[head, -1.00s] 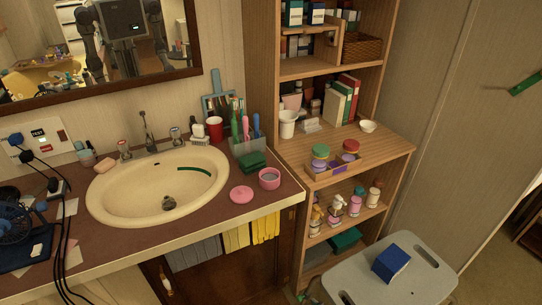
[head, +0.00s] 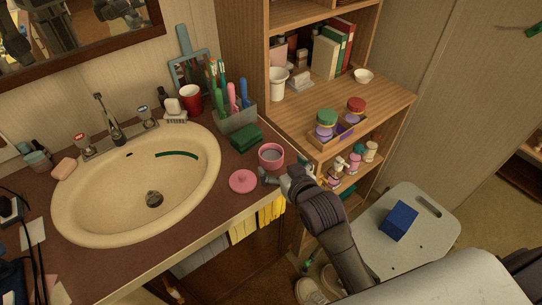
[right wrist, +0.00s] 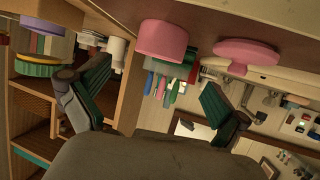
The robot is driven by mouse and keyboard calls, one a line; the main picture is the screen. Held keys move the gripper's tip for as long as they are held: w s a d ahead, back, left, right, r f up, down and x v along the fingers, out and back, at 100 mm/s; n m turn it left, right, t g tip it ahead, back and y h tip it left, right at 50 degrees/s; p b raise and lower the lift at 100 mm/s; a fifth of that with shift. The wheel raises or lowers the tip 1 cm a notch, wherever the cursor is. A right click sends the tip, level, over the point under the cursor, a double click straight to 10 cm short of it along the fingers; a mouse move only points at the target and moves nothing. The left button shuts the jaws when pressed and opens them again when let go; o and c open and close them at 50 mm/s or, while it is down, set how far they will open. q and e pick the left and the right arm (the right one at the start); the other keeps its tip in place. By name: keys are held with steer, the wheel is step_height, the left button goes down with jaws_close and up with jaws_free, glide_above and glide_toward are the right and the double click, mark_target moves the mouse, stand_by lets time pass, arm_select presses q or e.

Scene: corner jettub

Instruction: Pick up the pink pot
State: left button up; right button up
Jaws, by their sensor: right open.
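The pink pot (head: 271,158) is an open round container near the right front edge of the brown counter. Its separate pink lid (head: 243,181) lies on the counter to its left. My right gripper (head: 270,177) is just in front of the pot at the counter's edge. In the right wrist view the scene looks upside down; my open right gripper (right wrist: 154,78) has its green-padded fingers spread wide, with the pot (right wrist: 162,40) beyond and between them and the lid (right wrist: 248,52) to the right. Nothing is held. My left gripper does not show.
A green sponge (head: 247,138) and a grey holder (head: 237,118) with brushes stand behind the pot. The sink (head: 75,210) is to the left. A wooden shelf (head: 392,107) with jars stands to the right. A stool (head: 433,240) bears a blue box (head: 399,221).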

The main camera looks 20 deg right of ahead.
mark_target(267, 149)
steer(key=x, duration=0.8)
steer(key=shift+f, duration=0.35)
steer(key=shift+r, duration=0.1)
steer(key=c, duration=1.3)
